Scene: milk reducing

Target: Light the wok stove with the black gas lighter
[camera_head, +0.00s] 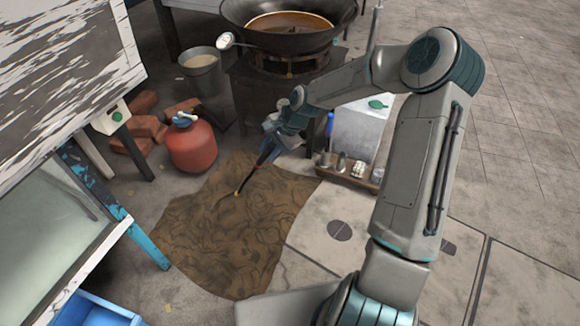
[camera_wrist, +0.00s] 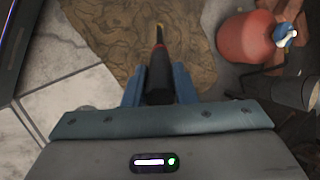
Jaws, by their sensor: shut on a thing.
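The black gas lighter (camera_head: 247,181) is a thin black stick with a red band and a yellowish tip. My gripper (camera_head: 272,150) is shut on its handle and holds it tilted, tip down and left, over a brown cloth (camera_head: 190,250). In the wrist view the lighter (camera_wrist: 158,78) sits between the blue fingers of my gripper (camera_wrist: 159,85) and points away. The wok stove (camera_head: 280,95) stands behind my gripper, with a large dark wok (camera_head: 260,35) of brown liquid on it. My arm hides part of the stove. I cannot make out a flame.
A red gas cylinder (camera_head: 192,145) stands left of the gripper, with bricks (camera_head: 140,130) behind it. A grey bucket (camera_head: 203,72) is beside the stove. A tray of small jars (camera_head: 350,172) and a white box (camera_head: 358,130) are to the right. Tables edge the left.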

